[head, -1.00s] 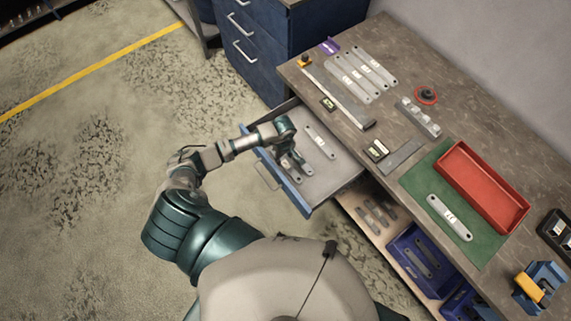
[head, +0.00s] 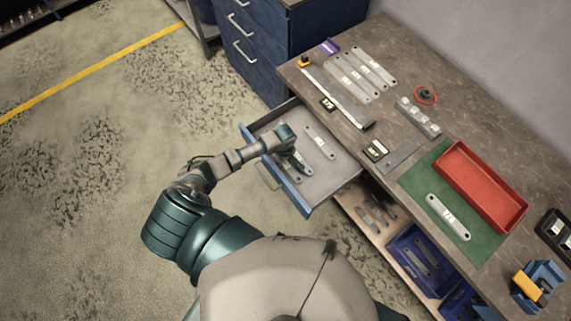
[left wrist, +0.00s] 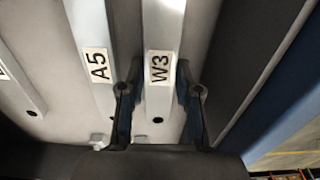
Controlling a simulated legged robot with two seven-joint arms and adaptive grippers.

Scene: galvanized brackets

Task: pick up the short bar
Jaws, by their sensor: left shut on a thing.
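My left gripper (head: 300,165) reaches down into the open drawer (head: 338,178). In the left wrist view the gripper (left wrist: 157,92) has a finger on each side of a pale grey bar labelled W3 (left wrist: 163,28) and is shut on it. I cannot tell whether this bar is lifted off the drawer floor. A bar labelled A5 (left wrist: 90,25) lies just left of it, apart from it. A third bar (left wrist: 22,85) lies farther left, its label cut off. In the head view a bar (head: 319,141) lies in the drawer beyond the gripper. My right gripper is not in view.
The workbench (head: 400,60) beside the drawer holds several long bars (head: 362,72), a red tray (head: 480,190) on a green mat (head: 412,180), and a bar labelled 7Z6 or similar (head: 448,217). A blue bin (head: 422,258) stands on the shelf below. The drawer front (head: 285,190) borders my arm.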

